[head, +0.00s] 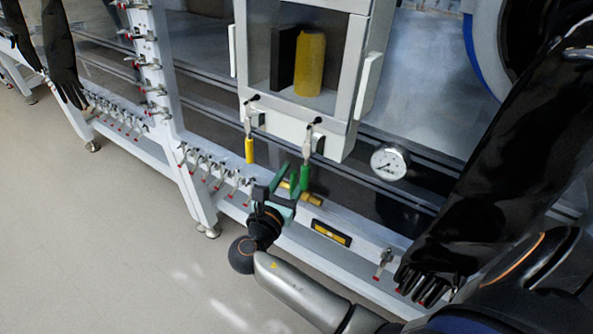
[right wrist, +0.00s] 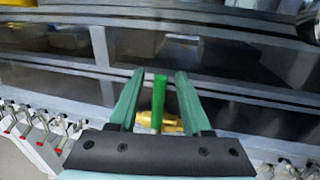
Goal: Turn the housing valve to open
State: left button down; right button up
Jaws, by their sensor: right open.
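The housing (head: 355,135) is a white box with a clear front on the bench frame. Two levers hang from its underside: a yellow-gripped one (head: 249,150) at left and a green-gripped one (head: 305,178) at right, both pointing down. My right gripper (head: 289,172), with green fingers, is open at the green lever. In the right wrist view the green lever (right wrist: 159,97) appears between the two open fingers, with a gap on each side; I cannot tell how deep it sits between them. My left gripper is not in view.
A yellow canister (head: 309,65) stands inside the housing. A round gauge (head: 389,162) is to the right. A brass fitting (right wrist: 172,123) lies behind the green lever. A black glove (head: 430,276) hangs at right. Several small red-tipped valves line the lower rail. The floor at left is clear.

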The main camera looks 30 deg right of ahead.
dwell(0.3)
grip_shut()
dwell(1.3)
